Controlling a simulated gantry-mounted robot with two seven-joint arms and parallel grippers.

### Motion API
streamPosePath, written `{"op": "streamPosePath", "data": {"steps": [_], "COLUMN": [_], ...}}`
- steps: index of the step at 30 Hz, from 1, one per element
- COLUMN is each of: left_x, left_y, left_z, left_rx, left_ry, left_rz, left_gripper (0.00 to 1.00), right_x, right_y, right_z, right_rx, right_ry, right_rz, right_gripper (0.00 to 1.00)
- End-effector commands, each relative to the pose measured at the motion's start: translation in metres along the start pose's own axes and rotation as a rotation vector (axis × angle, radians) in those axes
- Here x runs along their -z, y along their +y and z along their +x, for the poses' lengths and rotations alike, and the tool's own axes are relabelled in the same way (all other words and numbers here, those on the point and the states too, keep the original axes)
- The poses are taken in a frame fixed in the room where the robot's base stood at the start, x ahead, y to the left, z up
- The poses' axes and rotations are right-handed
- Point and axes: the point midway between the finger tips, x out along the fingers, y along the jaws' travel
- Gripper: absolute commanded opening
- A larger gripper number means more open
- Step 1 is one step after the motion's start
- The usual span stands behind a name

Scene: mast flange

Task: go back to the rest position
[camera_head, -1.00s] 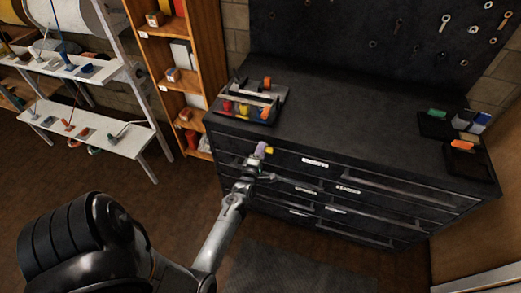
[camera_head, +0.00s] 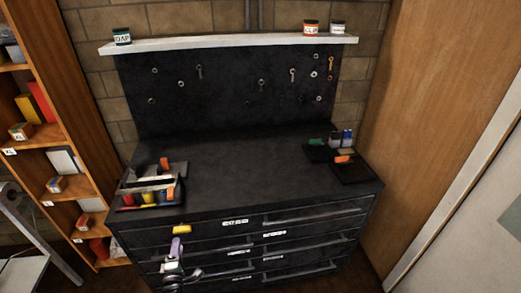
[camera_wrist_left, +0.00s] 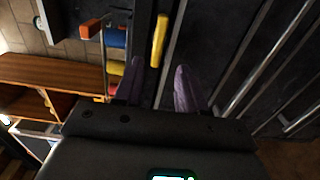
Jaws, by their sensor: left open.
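My left gripper (camera_head: 177,250) is in front of the upper left drawers of the black cabinet (camera_head: 240,165). Its two purple fingers show in the left wrist view (camera_wrist_left: 159,88); they are spread apart with nothing between them. A small yellow piece (camera_head: 181,229) is at the cabinet's front, just beyond the fingertips. It also shows in the left wrist view (camera_wrist_left: 159,40), ahead of the fingers. I cannot tell whether they touch it. My right gripper is not in view.
A tool tray (camera_head: 125,208) with coloured items sits on the cabinet's left end. Dark bins (camera_head: 350,172) stand on its right end. The top between them is clear. A wooden shelf (camera_head: 50,135) stands at left. Drawer handles (camera_head: 312,215) stick out in front.

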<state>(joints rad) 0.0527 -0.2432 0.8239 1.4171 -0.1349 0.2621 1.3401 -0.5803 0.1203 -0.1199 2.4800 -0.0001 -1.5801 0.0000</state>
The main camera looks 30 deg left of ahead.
Motion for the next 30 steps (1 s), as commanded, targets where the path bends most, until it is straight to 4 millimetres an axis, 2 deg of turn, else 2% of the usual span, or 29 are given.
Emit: {"op": "streamPosePath", "data": {"steps": [5,8,11,14,17,21,24,27,30], "left_x": [0.024,0.021,-0.003,-0.047,-0.088,-0.134,-0.152,-0.159,-0.158], "left_y": [-0.024,-0.013,0.010,0.024,0.029,0.036,0.044,0.056,0.069], "left_z": [-0.021,-0.032,-0.045,-0.072,-0.111,-0.181,-0.233,-0.276,-0.306], "left_rx": [0.040,0.014,0.005,0.064,0.138,0.230,0.281,0.308,0.321], "left_ry": [-0.023,-0.098,-0.225,-0.384,-0.540,-0.767,-0.938,-1.097,-1.233], "left_rz": [0.075,0.156,0.259,0.437,0.638,0.934,1.142,1.328,1.483], "left_gripper": [0.40,0.40,0.40,0.40,0.40,0.40,0.40,0.40,0.40], "right_x": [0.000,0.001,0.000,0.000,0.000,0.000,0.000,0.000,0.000], "right_y": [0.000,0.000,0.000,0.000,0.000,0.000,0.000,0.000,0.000], "right_z": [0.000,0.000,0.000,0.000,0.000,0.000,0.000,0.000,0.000], "right_rx": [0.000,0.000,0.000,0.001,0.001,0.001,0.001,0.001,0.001], "right_ry": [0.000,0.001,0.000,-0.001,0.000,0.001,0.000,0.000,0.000], "right_rz": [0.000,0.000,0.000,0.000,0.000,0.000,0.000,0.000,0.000], "right_gripper": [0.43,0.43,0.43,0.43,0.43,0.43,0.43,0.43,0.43]}}
